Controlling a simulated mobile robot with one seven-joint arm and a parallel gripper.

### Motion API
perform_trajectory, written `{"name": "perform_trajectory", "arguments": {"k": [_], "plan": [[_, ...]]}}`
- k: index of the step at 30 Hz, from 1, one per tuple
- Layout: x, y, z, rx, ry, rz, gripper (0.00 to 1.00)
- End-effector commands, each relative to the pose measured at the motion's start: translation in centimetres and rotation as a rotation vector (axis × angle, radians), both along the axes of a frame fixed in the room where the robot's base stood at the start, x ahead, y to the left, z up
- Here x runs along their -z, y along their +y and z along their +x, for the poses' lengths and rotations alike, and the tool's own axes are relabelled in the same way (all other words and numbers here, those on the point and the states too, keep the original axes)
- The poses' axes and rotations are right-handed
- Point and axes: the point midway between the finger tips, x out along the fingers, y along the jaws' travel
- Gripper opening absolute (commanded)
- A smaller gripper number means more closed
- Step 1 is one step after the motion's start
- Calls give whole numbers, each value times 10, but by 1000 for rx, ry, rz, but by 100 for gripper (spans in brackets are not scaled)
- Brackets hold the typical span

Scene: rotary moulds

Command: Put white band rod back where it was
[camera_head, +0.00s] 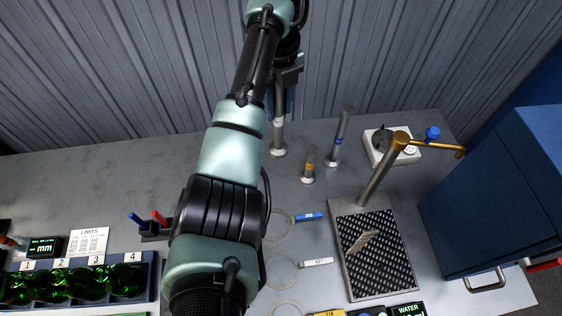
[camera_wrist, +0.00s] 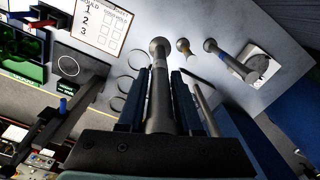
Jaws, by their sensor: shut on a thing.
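My gripper (camera_wrist: 163,82) is shut on a grey metal rod (camera_wrist: 159,55) with a flared end, taken to be the white band rod; a pale band shows just below that end. In the head view this rod (camera_head: 279,130) hangs upright beneath my arm, its foot over or on the back of the bench; I cannot tell if it touches. The gripper (camera_head: 287,72) is partly hidden by my arm there. A yellow-banded rod (camera_head: 309,165) and a blue-banded rod (camera_head: 338,138) stand to its right. Outlined rings lie in front, one (camera_head: 282,271) beside a white tag (camera_head: 316,262).
A drain tray (camera_head: 350,275) with a brass tap (camera_head: 400,140) and a white-based device (camera_head: 378,150) are at right, with a blue cabinet (camera_head: 500,190) beyond. The back-left bench (camera_head: 110,175) is clear.

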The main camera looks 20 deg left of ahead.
Motion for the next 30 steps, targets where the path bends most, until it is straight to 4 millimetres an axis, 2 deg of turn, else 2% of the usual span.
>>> {"name": "perform_trajectory", "arguments": {"k": [1, 7, 12, 18, 24, 30], "plan": [[19, 0, 0, 0, 0, 0, 0], [51, 0, 0, 0, -1, 1, 0], [69, 0, 0, 0, -1, 0, 0], [81, 0, 0, -1, 1, -1, 0], [115, 0, -1, 0, 4, -1, 0], [138, 0, -1, 0, 1, 0, 0]]}}
